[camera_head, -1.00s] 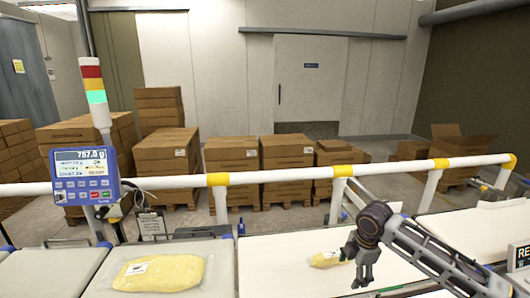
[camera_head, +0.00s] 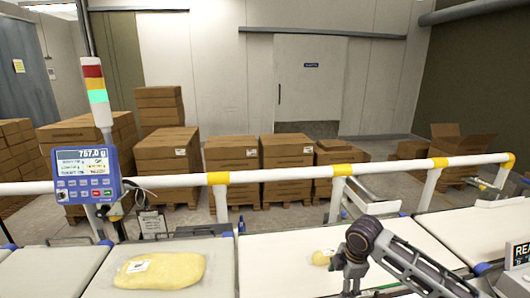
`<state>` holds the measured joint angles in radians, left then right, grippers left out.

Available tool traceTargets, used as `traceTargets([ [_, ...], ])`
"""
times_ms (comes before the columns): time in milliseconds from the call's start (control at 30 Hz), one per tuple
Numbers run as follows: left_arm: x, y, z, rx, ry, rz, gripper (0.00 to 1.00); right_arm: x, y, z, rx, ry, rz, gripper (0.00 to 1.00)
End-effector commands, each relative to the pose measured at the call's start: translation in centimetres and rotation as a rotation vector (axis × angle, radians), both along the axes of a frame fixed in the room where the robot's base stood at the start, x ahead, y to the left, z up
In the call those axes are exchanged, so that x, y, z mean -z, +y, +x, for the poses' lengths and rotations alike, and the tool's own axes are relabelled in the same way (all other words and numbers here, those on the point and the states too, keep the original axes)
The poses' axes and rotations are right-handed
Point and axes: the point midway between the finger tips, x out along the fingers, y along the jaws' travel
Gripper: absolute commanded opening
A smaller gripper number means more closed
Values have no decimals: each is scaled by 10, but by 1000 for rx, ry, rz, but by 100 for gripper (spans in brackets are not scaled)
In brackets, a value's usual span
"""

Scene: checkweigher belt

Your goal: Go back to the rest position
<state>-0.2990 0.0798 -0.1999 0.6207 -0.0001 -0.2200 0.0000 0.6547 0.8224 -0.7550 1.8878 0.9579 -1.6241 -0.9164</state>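My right gripper (camera_head: 351,283) hangs over the white belt at the lower right, its fingers pointing down. Its arm comes in from the right. The fingers are small and dark, so I cannot tell whether they are open. I see nothing held. My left gripper is out of view. A larger yellow bag (camera_head: 160,271) with a white label lies on the left belt section.
A white rail with yellow joints (camera_head: 280,174) runs behind the belts. A blue weigher display (camera_head: 86,175) reading about 757.0 g and a signal tower (camera_head: 95,82) stand at the left. Cardboard boxes (camera_head: 232,160) stand behind the rail. A dark sign (camera_head: 518,254) is at the right edge.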

Motion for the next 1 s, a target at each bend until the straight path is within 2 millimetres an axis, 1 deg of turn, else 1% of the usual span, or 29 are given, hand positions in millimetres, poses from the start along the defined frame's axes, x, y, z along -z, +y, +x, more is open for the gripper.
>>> traceTargets([
  [33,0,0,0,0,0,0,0,5,7,-5,6,1,9,71],
  [200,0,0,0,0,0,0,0,19,31,-19,46,-8,44,71],
  [500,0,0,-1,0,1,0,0,38,66,-47,150,-23,118,71],
  [733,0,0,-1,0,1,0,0,49,87,-68,252,-32,179,71],
  [1000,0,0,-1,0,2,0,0,58,101,-92,399,-36,247,71],
])
